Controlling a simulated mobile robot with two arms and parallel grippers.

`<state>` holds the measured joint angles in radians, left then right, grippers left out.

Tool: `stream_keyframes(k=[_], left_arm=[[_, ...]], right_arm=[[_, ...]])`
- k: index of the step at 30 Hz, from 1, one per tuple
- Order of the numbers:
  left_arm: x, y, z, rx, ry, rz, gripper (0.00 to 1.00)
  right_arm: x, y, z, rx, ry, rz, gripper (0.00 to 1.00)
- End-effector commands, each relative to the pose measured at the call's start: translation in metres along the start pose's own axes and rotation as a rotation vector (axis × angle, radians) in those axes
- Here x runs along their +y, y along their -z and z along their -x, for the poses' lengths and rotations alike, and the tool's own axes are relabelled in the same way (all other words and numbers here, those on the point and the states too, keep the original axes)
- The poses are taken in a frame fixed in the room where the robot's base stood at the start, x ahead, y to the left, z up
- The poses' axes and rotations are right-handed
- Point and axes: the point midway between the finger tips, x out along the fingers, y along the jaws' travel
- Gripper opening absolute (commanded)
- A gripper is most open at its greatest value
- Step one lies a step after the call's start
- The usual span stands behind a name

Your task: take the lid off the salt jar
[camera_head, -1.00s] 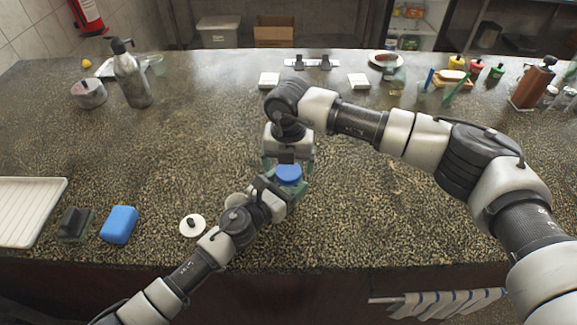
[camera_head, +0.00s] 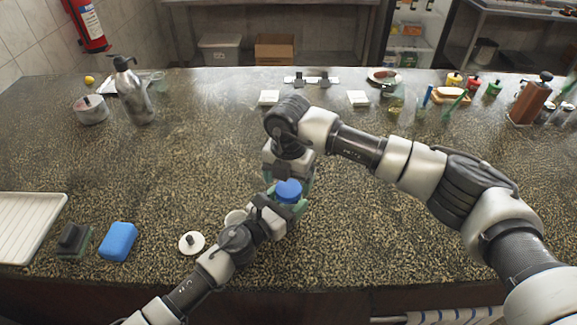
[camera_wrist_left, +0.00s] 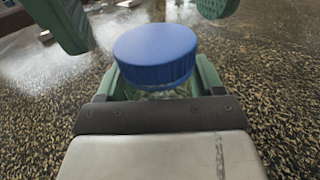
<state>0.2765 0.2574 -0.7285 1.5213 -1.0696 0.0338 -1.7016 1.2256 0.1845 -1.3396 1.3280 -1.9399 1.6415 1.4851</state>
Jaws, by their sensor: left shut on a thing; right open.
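The salt jar has a round blue lid (camera_head: 288,190), which is on the jar. The lid looks large in the left wrist view (camera_wrist_left: 156,55); a little of the clear jar body (camera_wrist_left: 160,93) shows below it. My left gripper (camera_head: 283,205) is shut on the jar from the near left, its green fingers on either side below the lid. My right gripper (camera_head: 288,178) points down from above, open, its green fingers apart around the lid's sides. In the left wrist view these fingers stand beyond the lid, clear of it. Most of the jar body is hidden.
A white disc with a dark knob (camera_head: 191,243) and a partly hidden pale round thing (camera_head: 234,217) lie left of my left gripper. A blue block (camera_head: 118,241), a dark sponge-like block (camera_head: 74,240) and a white tray (camera_head: 25,228) are farther left. The counter's middle is clear.

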Motion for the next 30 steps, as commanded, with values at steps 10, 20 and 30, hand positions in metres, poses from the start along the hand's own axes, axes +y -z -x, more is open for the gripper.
stream_keyframes(k=[10,20,30], left_arm=[[0.000,0.000,0.000,0.001,-0.001,-0.001,0.01],[0.000,0.001,0.000,0.001,-0.001,-0.001,0.01],[0.000,0.000,0.000,0.001,-0.001,-0.001,0.01]], right_arm=[[0.000,0.000,-0.023,0.000,-0.002,0.002,0.82],[0.000,0.000,-0.022,-0.001,-0.001,0.002,0.59],[0.000,0.000,-0.022,-0.002,-0.001,0.053,0.33]])
